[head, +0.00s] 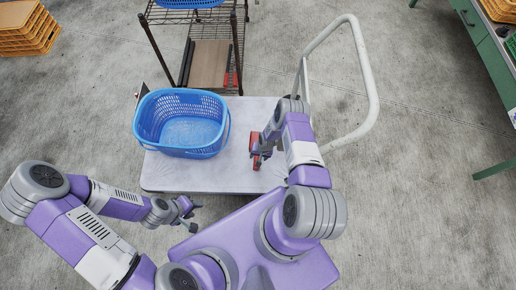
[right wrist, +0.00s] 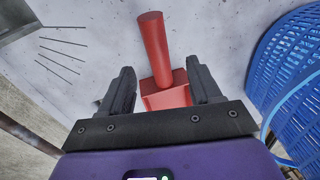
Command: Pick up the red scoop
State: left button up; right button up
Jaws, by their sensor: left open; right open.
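The red scoop (head: 254,147) lies on the white flat cart (head: 228,180), right of the blue basket. In the right wrist view the scoop (right wrist: 154,48) shows its round handle extending beyond the fingertips and its box-shaped part between the fingers. My right gripper (right wrist: 160,68) is open, one finger on each side of the scoop, with a gap showing beside it. In the head view my right gripper (head: 262,155) partly hides the scoop. I cannot tell the remaining height between fingers and scoop. My left gripper (head: 194,214) is open and empty in front of the cart's near edge.
The blue basket (head: 146,128) stands empty on the cart's left and borders the right wrist view. The cart's white handle (head: 371,90) rises at right. A wire rack (head: 240,45) stands behind, a green table (head: 488,60) far right, orange crates (head: 28,30) far left.

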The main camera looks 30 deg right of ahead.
aim_at(257, 159)
jog(key=f+b, duration=0.1)
jog(key=f, duration=0.1)
jog(key=f+b, duration=0.1)
jog(key=f, duration=0.2)
jog(key=w+f+b, duration=0.1)
jog(key=f+b, duration=0.1)
jog(key=shift+a+f, duration=0.25)
jog(key=shift+a, duration=0.05)
jog(key=shift+c, duration=0.4)
grip_shut()
